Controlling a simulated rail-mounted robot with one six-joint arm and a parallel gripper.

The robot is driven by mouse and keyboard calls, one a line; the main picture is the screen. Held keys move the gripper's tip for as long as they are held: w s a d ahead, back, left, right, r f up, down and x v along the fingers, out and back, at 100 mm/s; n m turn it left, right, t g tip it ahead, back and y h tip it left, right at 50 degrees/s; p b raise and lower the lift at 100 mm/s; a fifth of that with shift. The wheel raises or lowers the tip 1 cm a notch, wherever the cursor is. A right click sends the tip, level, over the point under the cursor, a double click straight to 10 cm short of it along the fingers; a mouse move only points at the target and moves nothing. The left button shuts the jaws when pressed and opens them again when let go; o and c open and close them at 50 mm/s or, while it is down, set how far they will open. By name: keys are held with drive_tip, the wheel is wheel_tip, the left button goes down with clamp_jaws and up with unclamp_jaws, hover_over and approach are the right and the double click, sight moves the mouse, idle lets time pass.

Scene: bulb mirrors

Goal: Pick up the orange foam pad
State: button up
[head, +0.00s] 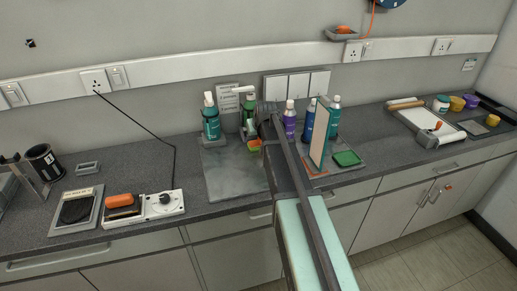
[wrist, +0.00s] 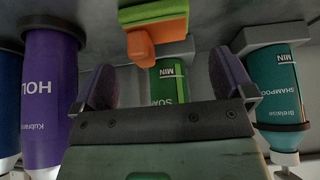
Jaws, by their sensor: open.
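A block with an orange layer over a green one (head: 254,144) sits on the counter by the soap bottle, left of my arm. It shows in the wrist view (wrist: 157,25), which is upside down, with a smaller orange piece (wrist: 140,48) in front of it. I cannot tell which of these parts is foam. My gripper (wrist: 165,82) is open and empty, its two dark fingers apart from the block. In the head view my arm hides most of it. Another orange pad-like piece (head: 118,200) lies on a white device at the left.
A green soap bottle (wrist: 167,85) shows between my fingers. A purple bottle (wrist: 48,100) and a teal shampoo bottle (wrist: 278,95) flank them. An upright panel (head: 319,133) stands right of my arm. The grey mat (head: 230,180) has clear room.

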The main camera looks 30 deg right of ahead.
sight(256, 141)
drive_tip(key=b+x, duration=0.4)
drive_tip(key=x, duration=0.1)
drive_tip(key=shift+f, duration=0.15)
drive_tip(key=shift+r, duration=0.25)
drive_tip(key=shift+c, duration=0.3)
drive_tip(key=c, duration=0.9)
drive_tip(key=shift+c, duration=0.2)
drive_tip(key=shift+r+p, duration=0.1)
drive_tip(key=shift+p, duration=0.2)
wheel_tip(256, 141, up, 20)
drive_tip(key=p, duration=1.9)
drive_tip(key=shift+p, duration=0.4)
